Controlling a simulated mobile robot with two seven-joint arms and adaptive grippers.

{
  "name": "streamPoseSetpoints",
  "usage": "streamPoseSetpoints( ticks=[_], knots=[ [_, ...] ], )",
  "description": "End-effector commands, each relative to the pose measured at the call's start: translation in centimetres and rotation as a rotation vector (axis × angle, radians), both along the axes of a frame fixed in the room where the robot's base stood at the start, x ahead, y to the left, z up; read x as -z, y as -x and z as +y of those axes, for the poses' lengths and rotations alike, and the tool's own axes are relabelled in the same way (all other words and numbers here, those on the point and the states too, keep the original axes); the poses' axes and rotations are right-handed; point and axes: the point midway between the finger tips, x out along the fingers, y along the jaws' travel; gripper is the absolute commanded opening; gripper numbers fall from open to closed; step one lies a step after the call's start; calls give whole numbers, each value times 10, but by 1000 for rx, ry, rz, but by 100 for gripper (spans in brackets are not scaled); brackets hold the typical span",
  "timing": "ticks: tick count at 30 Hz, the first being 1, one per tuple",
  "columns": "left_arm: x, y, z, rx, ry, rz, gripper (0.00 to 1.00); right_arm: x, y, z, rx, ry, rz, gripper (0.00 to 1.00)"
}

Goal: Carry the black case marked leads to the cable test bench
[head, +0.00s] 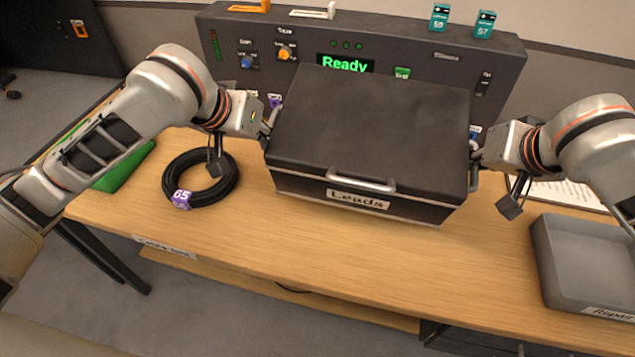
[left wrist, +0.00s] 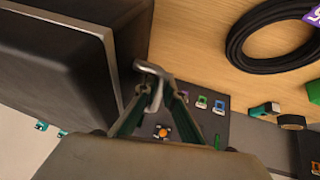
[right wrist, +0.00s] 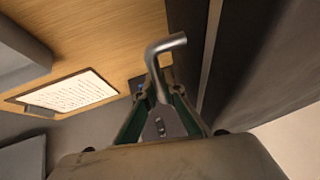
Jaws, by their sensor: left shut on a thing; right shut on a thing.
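The black case marked Leads (head: 370,125) is held level at the wooden bench (head: 300,260), in front of the grey test console. I cannot tell whether its underside touches the bench top. My left gripper (head: 268,125) is shut on the case's left side handle, a bent metal bar (left wrist: 152,85). My right gripper (head: 474,157) is shut on the right side handle, which shows in the right wrist view (right wrist: 160,65). The lid is closed, with a front handle (head: 360,181) above the label.
A coiled black cable (head: 200,178) with a purple tag lies left of the case. A grey tray (head: 585,265) marked Repair sits at the right. The console (head: 240,40), its display reading Ready, stands behind. A green item (head: 125,170) is at far left. The front bench strip is clear.

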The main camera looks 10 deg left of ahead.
Motion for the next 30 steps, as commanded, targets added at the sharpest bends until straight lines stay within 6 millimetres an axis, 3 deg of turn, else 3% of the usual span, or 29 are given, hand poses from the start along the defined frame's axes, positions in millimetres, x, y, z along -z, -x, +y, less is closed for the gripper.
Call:
streamPoseSetpoints(
  ticks=[17,30],
  knots=[
    [-3,-1,0,0,2,-7,0,-3,-1,0,1,-1,-7,0],
    [16,-1,0,-1,2,6,0,16,-1,0,1,-1,5,0]
  ],
)
